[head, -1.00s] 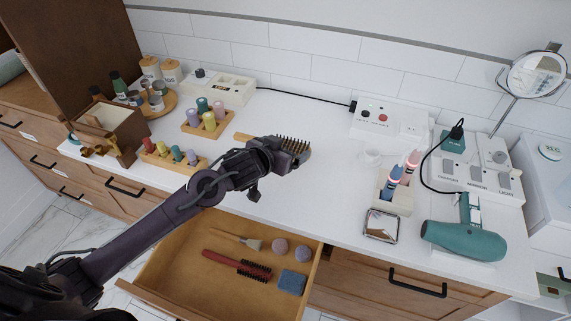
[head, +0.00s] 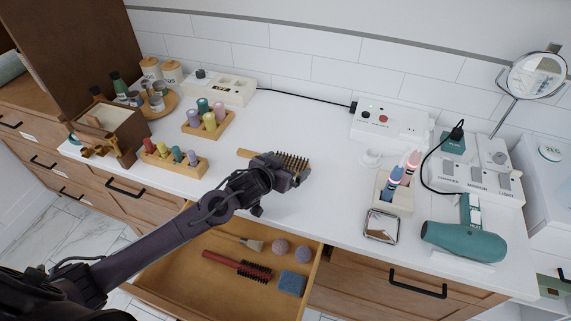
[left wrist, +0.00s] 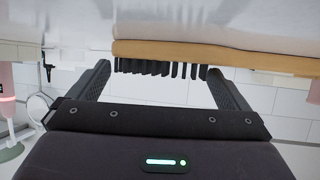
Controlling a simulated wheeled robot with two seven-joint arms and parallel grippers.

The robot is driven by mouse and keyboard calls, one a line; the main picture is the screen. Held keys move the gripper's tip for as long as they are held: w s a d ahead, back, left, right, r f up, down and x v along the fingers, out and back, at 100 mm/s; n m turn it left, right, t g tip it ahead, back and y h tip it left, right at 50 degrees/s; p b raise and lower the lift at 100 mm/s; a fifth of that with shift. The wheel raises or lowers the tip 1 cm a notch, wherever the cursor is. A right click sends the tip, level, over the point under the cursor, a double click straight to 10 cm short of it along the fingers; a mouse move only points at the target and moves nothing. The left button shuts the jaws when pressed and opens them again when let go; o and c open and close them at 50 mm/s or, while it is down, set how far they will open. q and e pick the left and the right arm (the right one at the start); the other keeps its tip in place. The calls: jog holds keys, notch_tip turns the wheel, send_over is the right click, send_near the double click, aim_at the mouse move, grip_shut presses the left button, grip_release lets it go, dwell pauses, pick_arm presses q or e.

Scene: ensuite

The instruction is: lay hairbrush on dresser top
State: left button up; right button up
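The hairbrush has a pale wooden handle (head: 245,153) and dark bristles (head: 293,159) that point up. In the head view it is at the dresser top (head: 325,195), near the front edge above the open drawer, and appears to lie on it. My left gripper (head: 281,172) is at the brush head and covers part of it. In the left wrist view the fingers (left wrist: 160,80) stand wide apart, with the bristles (left wrist: 160,67) showing between and beyond their tips. The brush's wooden body (left wrist: 265,60) runs out to the right. My right gripper is not in view.
The open drawer (head: 165,292) holds a red brush (head: 222,260), a blue block (head: 292,283) and other items. Bottle racks (head: 208,128) stand to the left.

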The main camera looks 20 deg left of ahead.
pick_arm(q)
jog(key=shift+r, duration=0.1)
jog(key=v, duration=1)
jog(key=shift+s+a+r, duration=0.1)
jog(key=shift+s+a, duration=0.1)
jog(key=shift+s, duration=0.2)
jog(key=shift+s+a+r, duration=0.1)
jog(key=shift+s+r, duration=0.3)
jog(key=shift+s, duration=0.15)
jog(key=shift+f, duration=0.1)
